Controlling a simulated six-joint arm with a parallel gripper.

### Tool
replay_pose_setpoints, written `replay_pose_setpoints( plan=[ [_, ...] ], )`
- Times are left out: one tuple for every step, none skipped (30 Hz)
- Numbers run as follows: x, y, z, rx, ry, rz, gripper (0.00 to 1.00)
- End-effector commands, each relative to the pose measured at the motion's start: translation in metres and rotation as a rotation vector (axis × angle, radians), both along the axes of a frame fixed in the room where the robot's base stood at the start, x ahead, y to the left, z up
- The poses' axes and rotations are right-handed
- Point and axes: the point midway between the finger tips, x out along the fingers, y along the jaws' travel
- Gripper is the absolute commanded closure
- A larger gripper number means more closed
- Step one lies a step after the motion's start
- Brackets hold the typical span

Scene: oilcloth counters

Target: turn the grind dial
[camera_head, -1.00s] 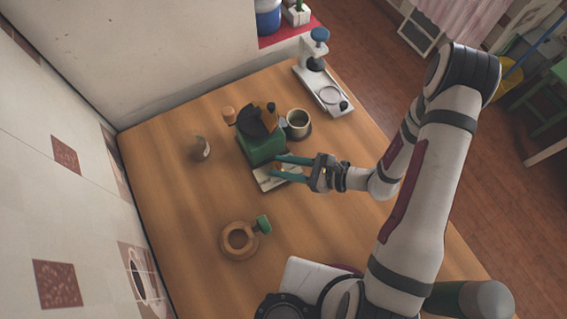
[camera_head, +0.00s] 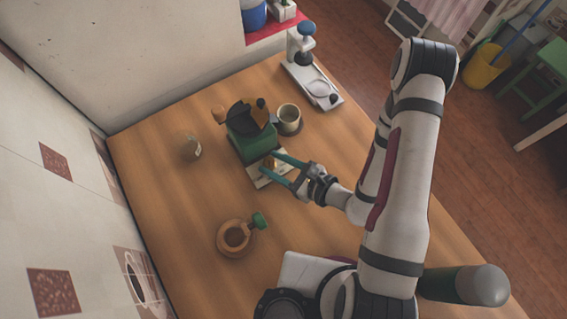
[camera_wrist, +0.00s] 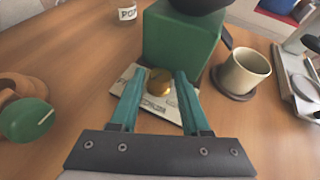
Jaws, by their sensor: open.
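The coffee grinder (camera_head: 246,144) is a green box with a dark hopper on top, standing on the wooden counter. It also shows in the wrist view (camera_wrist: 181,45). A round brass-coloured dial (camera_wrist: 158,82) sits low at the grinder's near face, above a pale printed plate (camera_wrist: 169,106). My gripper (camera_head: 284,167) is open, its two teal fingers reaching toward the grinder over the plate. In the wrist view the fingertips (camera_wrist: 157,76) stand on either side of the dial, with gaps showing. Whether they touch it I cannot tell. The dial is small in the head view.
A cream cup (camera_head: 289,115) on a dark coaster stands right of the grinder. A white press-like device (camera_head: 312,80) is at the back right. A glass jar (camera_head: 190,148) stands left. A wooden ring with a green-handled tool (camera_head: 236,236) lies front left. Counter around them is clear.

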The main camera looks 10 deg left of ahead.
Motion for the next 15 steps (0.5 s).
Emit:
replay_pose_setpoints(
  plan=[
    [0.0, 0.0, 0.0, 0.0, 0.0, 0.0, 0.53],
    [0.0, 0.0, 0.0, 0.0, 0.0, 0.0, 0.53],
    [0.0, -0.001, 0.0, 0.0, 0.0, 0.0, 0.53],
    [0.0, -0.002, 0.001, 0.0, 0.0, -0.001, 0.53],
    [-0.001, -0.004, 0.001, 0.0, 0.0, -0.001, 0.53],
    [-0.002, -0.007, 0.003, -0.001, 0.001, -0.004, 0.53],
    [-0.004, -0.011, 0.005, 0.0, 0.001, -0.006, 0.53],
    [-0.005, -0.015, 0.005, 0.0, 0.002, -0.007, 0.53],
    [-0.007, -0.023, 0.004, -0.001, 0.003, -0.01, 0.53],
    [-0.01, -0.028, 0.004, -0.001, 0.003, -0.01, 0.53],
    [-0.013, -0.034, 0.005, 0.0, 0.002, -0.012, 0.53],
    [-0.016, -0.043, 0.004, 0.001, 0.002, -0.012, 0.53],
    [-0.019, -0.05, 0.004, 0.0, 0.002, -0.013, 0.53],
    [-0.022, -0.056, 0.004, 0.001, 0.001, -0.012, 0.53],
    [-0.026, -0.065, 0.005, 0.001, 0.0, -0.012, 0.53]
  ],
)
